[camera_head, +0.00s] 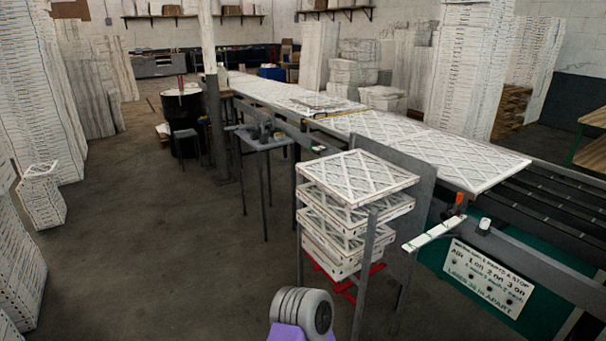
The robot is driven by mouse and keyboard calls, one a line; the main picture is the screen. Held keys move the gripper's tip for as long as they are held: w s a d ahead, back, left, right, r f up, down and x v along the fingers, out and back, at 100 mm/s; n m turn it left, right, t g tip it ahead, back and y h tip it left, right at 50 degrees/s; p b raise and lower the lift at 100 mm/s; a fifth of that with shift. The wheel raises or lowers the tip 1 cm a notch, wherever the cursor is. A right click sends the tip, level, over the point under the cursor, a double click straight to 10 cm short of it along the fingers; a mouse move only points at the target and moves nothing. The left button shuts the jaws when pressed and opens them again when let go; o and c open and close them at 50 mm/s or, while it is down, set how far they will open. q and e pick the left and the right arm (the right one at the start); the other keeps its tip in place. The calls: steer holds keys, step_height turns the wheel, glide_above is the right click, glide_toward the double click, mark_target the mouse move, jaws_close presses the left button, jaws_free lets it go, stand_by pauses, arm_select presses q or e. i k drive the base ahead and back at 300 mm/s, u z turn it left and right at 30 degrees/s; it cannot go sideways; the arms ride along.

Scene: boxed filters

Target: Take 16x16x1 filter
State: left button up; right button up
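A stack of several square white filters with lattice faces (357,178) stands on a metal stand with a red base (347,285), right of the picture's middle. The filters lie flat, turned at slightly different angles, with their edges sticking out. No size label on them can be read, so I cannot tell which is 16x16x1. One of my arm links, grey and purple, shows at the bottom edge in front of the stand. Neither of my grippers is in view.
A long conveyor table (424,146) covered with filters runs behind the stack. A grey upright panel (415,215) stands close at the stack's right. A small metal table (262,142) is behind left. Tall filter stacks (40,90) line the left side.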

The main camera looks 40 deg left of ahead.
mark_target(356, 178)
steer(key=u, duration=1)
steer(key=k, duration=0.35)
steer(key=u, duration=1.3)
steer(key=i, duration=1.9)
steer(key=z, duration=0.45)
